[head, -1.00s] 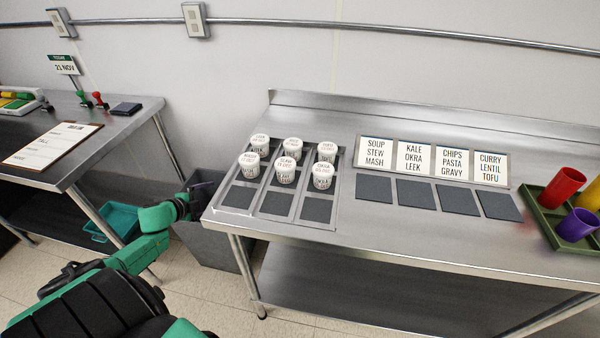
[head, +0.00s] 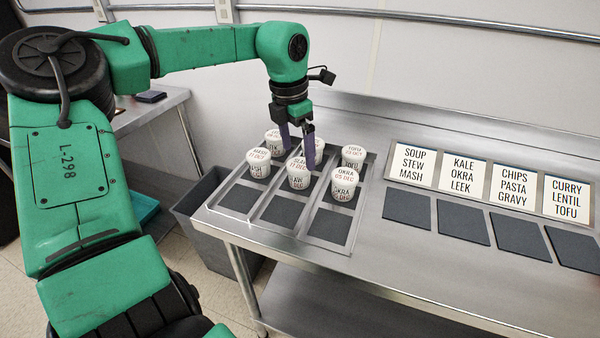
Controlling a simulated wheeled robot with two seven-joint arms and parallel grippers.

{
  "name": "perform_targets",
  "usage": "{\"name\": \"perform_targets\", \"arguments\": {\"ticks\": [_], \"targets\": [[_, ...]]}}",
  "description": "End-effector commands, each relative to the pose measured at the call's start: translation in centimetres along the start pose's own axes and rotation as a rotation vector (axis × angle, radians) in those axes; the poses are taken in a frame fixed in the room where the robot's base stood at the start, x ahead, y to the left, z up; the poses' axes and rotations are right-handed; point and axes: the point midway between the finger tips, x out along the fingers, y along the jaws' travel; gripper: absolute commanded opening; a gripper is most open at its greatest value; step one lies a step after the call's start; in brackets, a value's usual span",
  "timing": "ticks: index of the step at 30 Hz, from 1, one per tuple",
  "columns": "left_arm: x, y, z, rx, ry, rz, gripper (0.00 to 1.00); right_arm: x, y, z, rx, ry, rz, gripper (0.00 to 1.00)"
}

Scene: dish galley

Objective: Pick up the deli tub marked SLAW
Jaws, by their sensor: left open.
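The white deli tub marked SLAW (head: 298,177) stands upright in the middle lane of the metal rack (head: 284,212), at the front of its lane's tubs. My left gripper (head: 297,158) points down at it, open, with two purple fingers. One finger shows at the tub's back left and the other over its back right edge. I cannot tell whether either touches the tub. The tub behind it (head: 319,145) is mostly hidden by the gripper. My right gripper is not in view.
Tubs marked MASH (head: 258,164) and OKRA (head: 344,184) stand close on either side. A TOFU tub (head: 353,156) and another tub (head: 273,140) stand behind. Dark pads and label cards (head: 464,172) lie to the right. A grey bin (head: 205,205) stands left of the table.

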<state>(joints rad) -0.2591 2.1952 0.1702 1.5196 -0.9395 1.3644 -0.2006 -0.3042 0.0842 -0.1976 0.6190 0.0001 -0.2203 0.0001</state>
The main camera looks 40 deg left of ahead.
Motion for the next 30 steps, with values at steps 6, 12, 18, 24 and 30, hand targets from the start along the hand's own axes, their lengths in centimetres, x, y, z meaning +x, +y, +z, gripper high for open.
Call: {"name": "perform_targets", "arguments": {"ticks": [6, 12, 18, 24, 30], "targets": [[3.0, -0.1, -0.3, -0.001, 0.001, -0.005, 1.00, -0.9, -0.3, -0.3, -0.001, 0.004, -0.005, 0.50], [6.0, -0.1, -0.3, -0.001, -0.002, -0.003, 1.00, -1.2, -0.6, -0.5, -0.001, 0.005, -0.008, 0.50], [6.1, 0.0, -0.3, -0.001, -0.004, -0.002, 0.92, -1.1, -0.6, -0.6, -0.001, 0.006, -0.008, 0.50], [6.1, 0.0, -0.3, -0.002, -0.004, -0.002, 0.16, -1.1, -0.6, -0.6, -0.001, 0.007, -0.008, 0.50], [6.0, 0.0, -0.2, -0.002, -0.004, -0.002, 0.13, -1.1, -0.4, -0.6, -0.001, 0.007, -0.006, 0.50]]}}
